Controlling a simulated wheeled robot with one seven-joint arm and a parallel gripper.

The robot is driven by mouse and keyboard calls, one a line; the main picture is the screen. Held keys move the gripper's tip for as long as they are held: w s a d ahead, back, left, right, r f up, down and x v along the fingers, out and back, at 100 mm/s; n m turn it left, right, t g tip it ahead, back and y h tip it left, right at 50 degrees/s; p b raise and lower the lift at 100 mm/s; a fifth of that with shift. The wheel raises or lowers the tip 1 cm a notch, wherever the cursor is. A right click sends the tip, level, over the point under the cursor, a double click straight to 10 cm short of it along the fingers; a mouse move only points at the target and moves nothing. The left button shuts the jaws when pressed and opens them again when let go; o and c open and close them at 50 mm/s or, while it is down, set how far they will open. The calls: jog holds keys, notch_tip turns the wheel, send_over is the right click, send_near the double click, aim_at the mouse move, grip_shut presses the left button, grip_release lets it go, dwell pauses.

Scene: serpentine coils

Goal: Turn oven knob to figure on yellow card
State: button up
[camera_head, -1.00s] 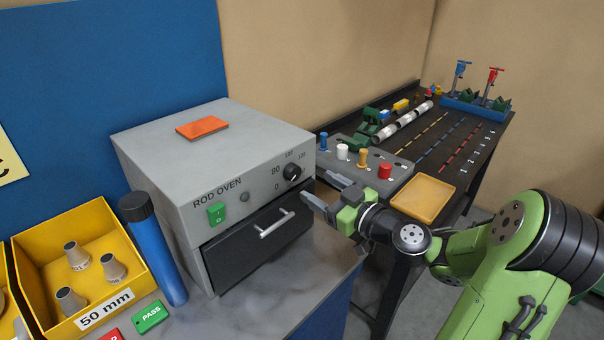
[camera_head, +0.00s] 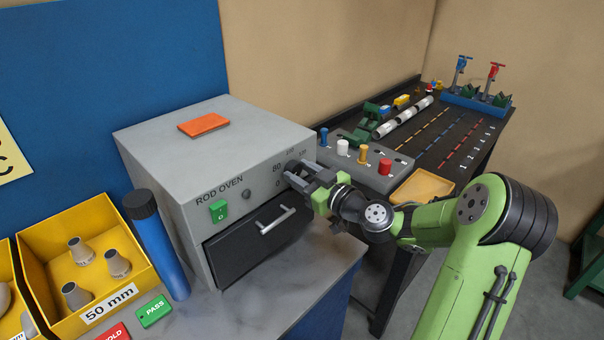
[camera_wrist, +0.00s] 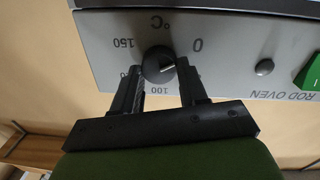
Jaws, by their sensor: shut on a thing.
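The oven knob (camera_wrist: 158,64) is round and black, on the grey front of the rod oven (camera_head: 250,140). My gripper (camera_wrist: 161,72) has one finger on each side of the knob and is shut on it. In the wrist view, which is upside down, a white mark on the knob points right, below the 0. The figures 0, 150 and 100 show around the dial; others are partly hidden by my fingers. In the head view my gripper (camera_head: 298,174) hides most of the knob. A yellow card (camera_head: 12,155) is cut off at the left edge; only a C shows.
Below the knob is the oven's dark drawer with a metal handle (camera_head: 276,220). An orange block (camera_head: 203,125) lies on the oven. A blue tube (camera_head: 160,245) and a yellow bin (camera_head: 55,240) stand left. A panel of coloured pegs (camera_head: 350,158) is behind my gripper.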

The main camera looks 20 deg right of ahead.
jog(key=shift+m, duration=0.3)
jog(key=m, duration=0.5)
jog(key=shift+d+r, duration=0.1)
jog(key=m+p, duration=0.3)
jog(key=m, duration=0.3)
jog(key=shift+w+d+g, duration=0.1)
jog(key=shift+g, duration=0.3)
jog(key=m+y+p, duration=0.1)
jog(key=m+p, duration=0.2)
jog(key=m, duration=0.3)
jog(key=shift+d+p, duration=0.1)
jog(key=shift+p, duration=0.25)
jog(key=m+p, duration=0.2)
jog(key=m, duration=0.1)
jog(key=m+p, duration=0.1)
jog(key=m, duration=0.1)
jog(key=shift+f, duration=0.25)
jog(key=o, duration=1.1)
jog(key=shift+c, duration=0.2)
